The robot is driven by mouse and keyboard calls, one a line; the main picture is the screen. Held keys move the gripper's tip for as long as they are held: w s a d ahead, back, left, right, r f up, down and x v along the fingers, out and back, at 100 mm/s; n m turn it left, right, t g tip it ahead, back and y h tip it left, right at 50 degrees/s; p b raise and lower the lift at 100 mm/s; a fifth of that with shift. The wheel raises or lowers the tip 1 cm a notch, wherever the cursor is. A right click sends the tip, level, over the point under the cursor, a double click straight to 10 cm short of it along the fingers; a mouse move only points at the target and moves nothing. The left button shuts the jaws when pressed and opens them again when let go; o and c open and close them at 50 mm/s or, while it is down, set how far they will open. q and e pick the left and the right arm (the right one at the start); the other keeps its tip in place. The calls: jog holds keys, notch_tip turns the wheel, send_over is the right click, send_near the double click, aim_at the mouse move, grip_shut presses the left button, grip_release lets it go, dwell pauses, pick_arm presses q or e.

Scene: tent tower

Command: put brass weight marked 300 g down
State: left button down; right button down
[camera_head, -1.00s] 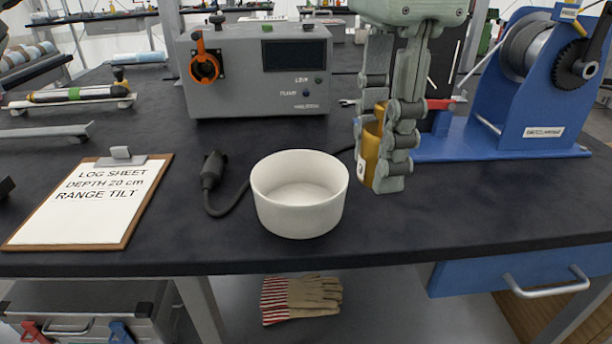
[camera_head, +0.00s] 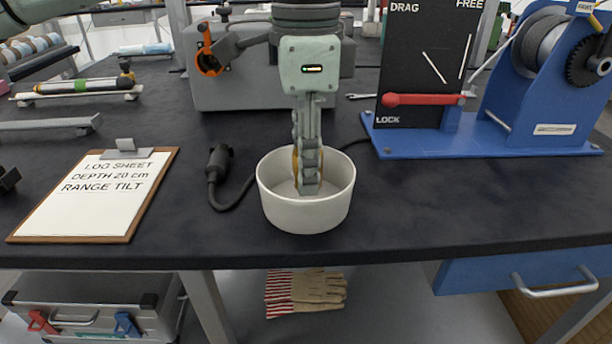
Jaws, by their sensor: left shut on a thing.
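My left gripper (camera_head: 308,188) points down into the white round bowl (camera_head: 305,215), with its fingertips below the rim. It is shut on the brass weight (camera_head: 295,165), of which only a thin golden edge shows beside the fingers. The weight is inside the bowl's outline. The fingers hide most of it, so its marking cannot be read, and I cannot tell whether it touches the bowl's floor. My right gripper is not in view.
A clipboard log sheet (camera_head: 93,195) lies left of the bowl. A black cable plug (camera_head: 218,163) lies close by. A grey instrument box (camera_head: 225,85) stands behind, and a blue winch (camera_head: 455,143) with a red lever (camera_head: 420,99) stands at right. The bench right of the bowl is clear.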

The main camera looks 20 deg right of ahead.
pick_arm(q)
notch_tip(320, 180, down, 2)
jog(key=shift+f, duration=0.2)
jog(key=shift+f, duration=0.1)
jog(key=c, duration=1.4)
grip_release()
jog(key=shift+f, duration=0.1)
jog(key=shift+c, duration=0.2)
jog(key=o, duration=0.3)
